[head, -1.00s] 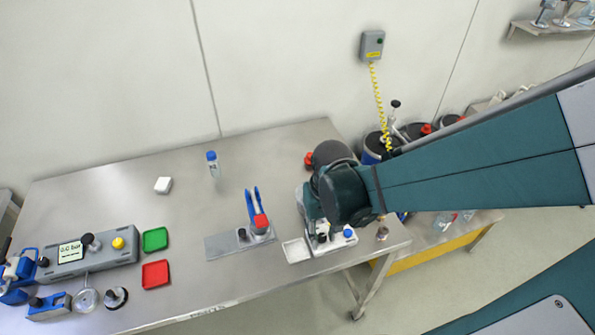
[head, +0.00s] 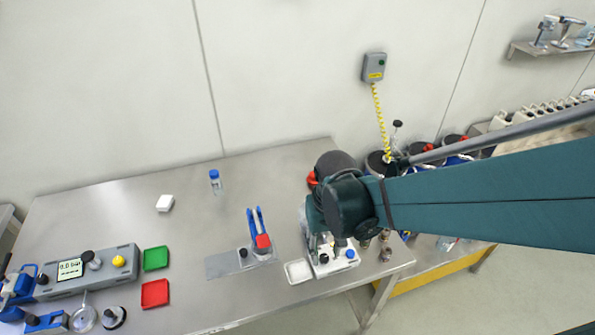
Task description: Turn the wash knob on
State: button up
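I cannot tell for certain which knob is the wash knob. A small white and grey unit (head: 340,268) at the right end of the steel table carries a black knob (head: 324,258) and a blue knob (head: 350,254). My gripper (head: 322,246) points down over this unit, close to the black knob. Its fingers are small and partly hidden by my wrist, so I cannot tell whether they are open or touch the knob. At the left, a grey box (head: 100,281) with a "0.0 bar" display has a black knob (head: 91,259) and a yellow knob (head: 118,261).
The steel table (head: 200,285) also holds a blue-capped bottle (head: 215,183), a white block (head: 165,203), a blue stand with a red part (head: 262,241), a green tray (head: 156,258), a red tray (head: 155,293) and a white dish (head: 298,271).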

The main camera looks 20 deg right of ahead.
notch_tip(320, 180, up, 9)
dwell(0.8)
jog(key=shift+r, duration=0.1)
jog(key=shift+r, duration=0.15)
dwell(0.5)
notch_tip(320, 180, up, 6)
jog(key=n+t+b, duration=0.2)
jog(key=t, duration=0.5)
send_over(324, 257)
jog(key=w+a, duration=0.1)
jog(key=shift+a, duration=0.1)
dwell(3.5)
